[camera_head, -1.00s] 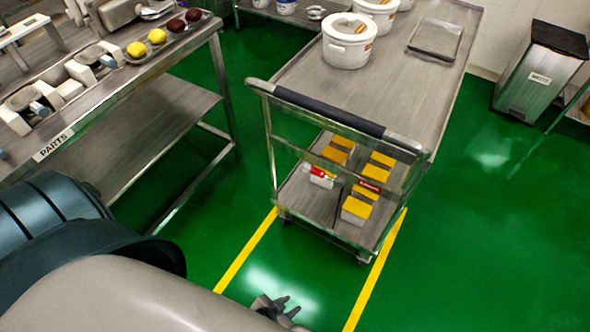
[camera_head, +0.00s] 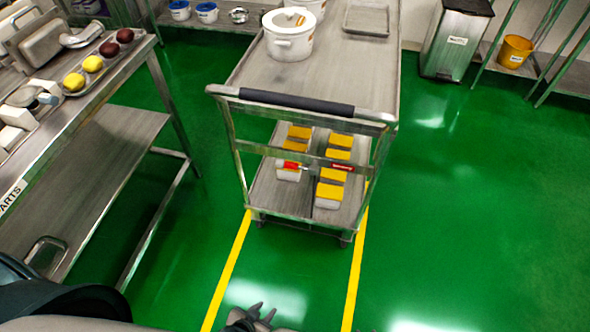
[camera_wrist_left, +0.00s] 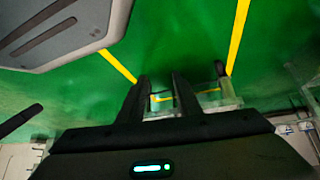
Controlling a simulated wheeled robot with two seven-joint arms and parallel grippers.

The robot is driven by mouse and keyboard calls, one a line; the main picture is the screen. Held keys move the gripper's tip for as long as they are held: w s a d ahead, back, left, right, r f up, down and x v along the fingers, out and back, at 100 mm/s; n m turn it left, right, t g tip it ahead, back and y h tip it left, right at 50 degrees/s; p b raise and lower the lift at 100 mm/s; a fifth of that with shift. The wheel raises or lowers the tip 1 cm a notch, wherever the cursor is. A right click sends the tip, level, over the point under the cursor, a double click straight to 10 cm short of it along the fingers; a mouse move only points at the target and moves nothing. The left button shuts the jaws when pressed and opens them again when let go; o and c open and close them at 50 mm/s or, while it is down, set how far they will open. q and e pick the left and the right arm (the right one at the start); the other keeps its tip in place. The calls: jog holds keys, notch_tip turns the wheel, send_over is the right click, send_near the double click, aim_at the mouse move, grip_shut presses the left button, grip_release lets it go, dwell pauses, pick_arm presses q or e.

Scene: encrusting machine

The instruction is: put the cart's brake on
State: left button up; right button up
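The steel cart (camera_head: 322,208) stands across the middle of the head view, its dark padded push handle (camera_head: 283,101) toward me. A red lever-like piece (camera_head: 292,165) and a small red plate (camera_head: 342,167) show at the cart's lower crossbar. I cannot tell whether either is the brake or how it is set. My left gripper (camera_head: 258,312) is low in front of the cart, over the floor and apart from it. In the left wrist view its two fingers (camera_wrist_left: 158,97) are spread with nothing held between them. My right gripper is out of view.
A white lidded pot (camera_head: 290,42) and a tray (camera_head: 367,20) sit on the cart top; yellow-topped boxes (camera_head: 330,190) fill its lower shelf. Yellow floor lines (camera_head: 352,285) run beside it. The parts table (camera_head: 110,133) is left. Green floor (camera_head: 480,220) is clear at right.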

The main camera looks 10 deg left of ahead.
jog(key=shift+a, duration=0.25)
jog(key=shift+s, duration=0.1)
